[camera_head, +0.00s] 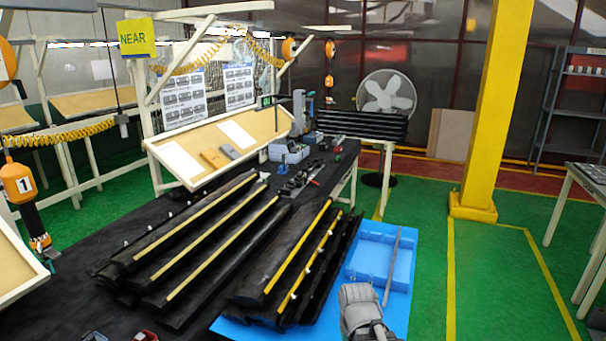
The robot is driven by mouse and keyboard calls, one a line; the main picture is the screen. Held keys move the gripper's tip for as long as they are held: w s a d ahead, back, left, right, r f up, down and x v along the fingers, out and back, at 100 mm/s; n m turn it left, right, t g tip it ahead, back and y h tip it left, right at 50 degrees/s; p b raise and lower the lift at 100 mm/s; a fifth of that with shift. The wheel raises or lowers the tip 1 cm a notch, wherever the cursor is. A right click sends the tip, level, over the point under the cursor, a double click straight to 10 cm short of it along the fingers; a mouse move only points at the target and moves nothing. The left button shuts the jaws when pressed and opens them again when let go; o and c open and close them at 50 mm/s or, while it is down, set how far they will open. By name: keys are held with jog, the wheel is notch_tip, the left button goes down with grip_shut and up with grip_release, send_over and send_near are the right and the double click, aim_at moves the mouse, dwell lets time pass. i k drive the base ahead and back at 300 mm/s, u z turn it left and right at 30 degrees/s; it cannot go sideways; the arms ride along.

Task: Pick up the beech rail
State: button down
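A long, thin grey-brown rod (392,264) lies lengthwise over the blue tray (356,262) at the right end of the dark table; it is the likeliest beech rail, though its wood cannot be made out. A grey rounded shape (360,308) at the bottom edge, just below the rod's near end, looks like my gripper. Its fingers are not clearly visible, so I cannot tell whether it is open or holds anything. A gap seems to separate it from the rod.
Long black trims with yellow strips (222,244) cover the dark table left of the tray. A tan block (214,158) and a grey block (229,151) lie on a sloped board behind. A yellow post (493,110) stands right. Green floor between post and table is clear.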

aim_at(305, 170)
jog(key=z, duration=0.45)
jog(key=k, duration=0.65)
jog(key=z, duration=1.05)
jog(key=k, duration=0.75)
jog(key=z, duration=0.4)
jog(key=i, duration=1.15)
jog(key=u, duration=0.2)
jog(key=i, duration=1.65)
jog(key=u, duration=0.15)
